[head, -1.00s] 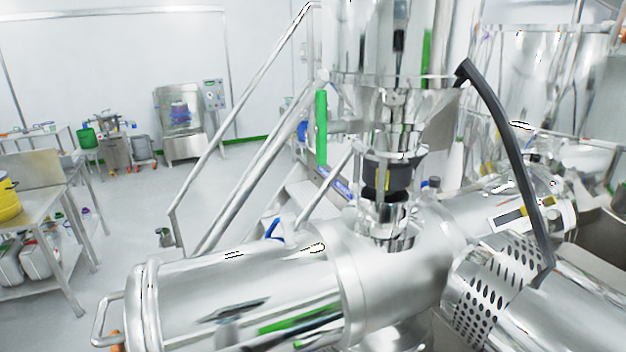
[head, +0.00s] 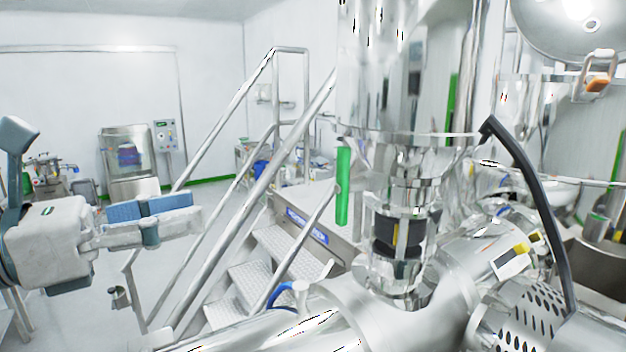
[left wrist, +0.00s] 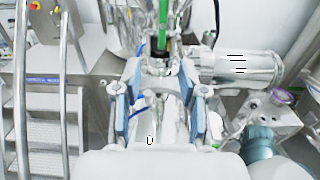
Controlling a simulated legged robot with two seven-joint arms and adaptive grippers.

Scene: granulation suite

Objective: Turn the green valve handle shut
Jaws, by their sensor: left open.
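The green valve handle (head: 343,186) hangs upright on the left side of the steel column, above the horizontal steel drum. It also shows in the left wrist view (left wrist: 163,22) at the top centre, ahead of the fingers. My left gripper (head: 172,206) is at the left of the head view, well to the left of the handle and apart from it. In the left wrist view its two blue-padded fingers (left wrist: 161,112) are spread with no object held between them. My right gripper is in neither view.
A steel stair with handrails (head: 262,262) stands behind, between my gripper and the column. The steel drum (head: 330,325) lies below the handle. A black hose (head: 530,180) curves down at the right. Open air separates my left gripper from the handle.

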